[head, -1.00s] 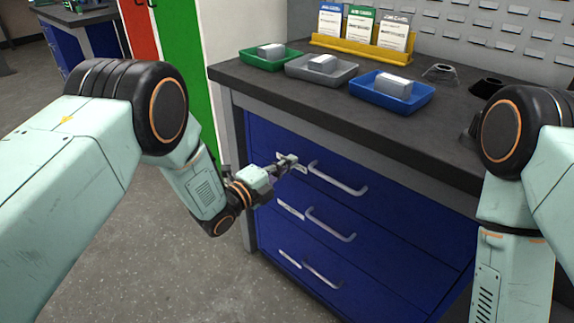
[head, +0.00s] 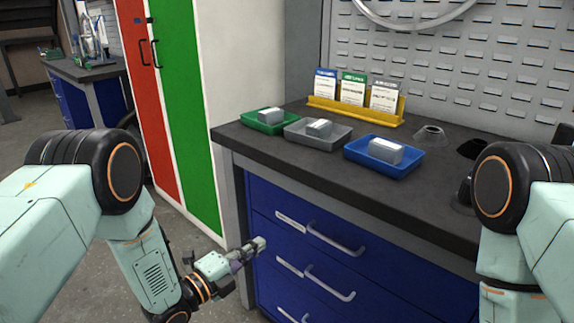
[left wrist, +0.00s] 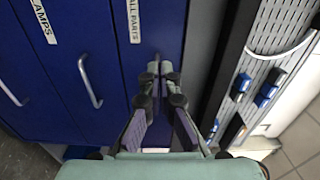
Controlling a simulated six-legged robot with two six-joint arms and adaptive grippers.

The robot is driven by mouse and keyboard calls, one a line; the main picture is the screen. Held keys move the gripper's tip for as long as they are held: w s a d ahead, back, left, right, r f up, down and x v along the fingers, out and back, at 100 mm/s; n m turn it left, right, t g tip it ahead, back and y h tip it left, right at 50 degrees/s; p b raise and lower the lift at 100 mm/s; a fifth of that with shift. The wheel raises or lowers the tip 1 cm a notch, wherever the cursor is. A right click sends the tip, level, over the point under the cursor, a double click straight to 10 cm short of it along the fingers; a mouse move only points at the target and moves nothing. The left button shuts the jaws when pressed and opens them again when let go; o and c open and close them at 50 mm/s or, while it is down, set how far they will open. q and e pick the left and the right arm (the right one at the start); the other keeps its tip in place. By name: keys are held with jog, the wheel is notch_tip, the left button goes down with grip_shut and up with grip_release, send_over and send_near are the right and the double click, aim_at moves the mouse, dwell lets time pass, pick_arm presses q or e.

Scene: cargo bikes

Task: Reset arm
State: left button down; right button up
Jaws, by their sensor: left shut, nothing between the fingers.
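My left gripper (head: 258,245) is shut and empty. In the head view it is in front of the left edge of the blue drawer unit (head: 257,197), left of the top drawer's handle (head: 335,239). In the left wrist view its fingertips (left wrist: 159,68) are together in front of a blue drawer front, to the right of a handle (left wrist: 90,82); I cannot tell if they touch it. My right arm (head: 508,240) comes in at the right of the head view, but its gripper is out of sight.
On the dark worktop (head: 280,160) stand a green tray (head: 258,128), a grey tray (head: 297,137) and a blue tray (head: 362,160), each with a pale block. A yellow card holder (head: 345,113) is behind them. Red and green lockers (head: 188,100) stand at left. Floor shows between.

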pick_arm(q)
jog(key=s+a+f+n+g+y, duration=0.3)
jog(key=s+f+n+y, duration=0.1)
jog(key=s+f+n, duration=0.3)
jog(key=s+a+f+n+g+y, duration=0.2)
jog(key=s+a+f+n+y, duration=0.15)
jog(key=f+n, duration=0.45)
jog(key=s+a+n+g+y+p, duration=0.1)
jog(key=s+n+g, duration=0.2)
jog(key=s, duration=0.6)
jog(key=s+a+r+n+g+y+p, duration=0.1)
jog(key=s+a+n+g, duration=0.1)
jog(key=s, duration=0.8)
jog(key=s+a+r+n+g+y+p, duration=0.1)
jog(key=s+n+g, duration=0.3)
jog(key=s, duration=0.5)
jog(key=shift+s+a+r+n+p, duration=0.2)
jog(key=shift+s+a+n+p, duration=0.2)
jog(key=shift+a+n, duration=0.35)
jog(key=shift+d+y, duration=0.1)
jog(key=shift+y, duration=0.15)
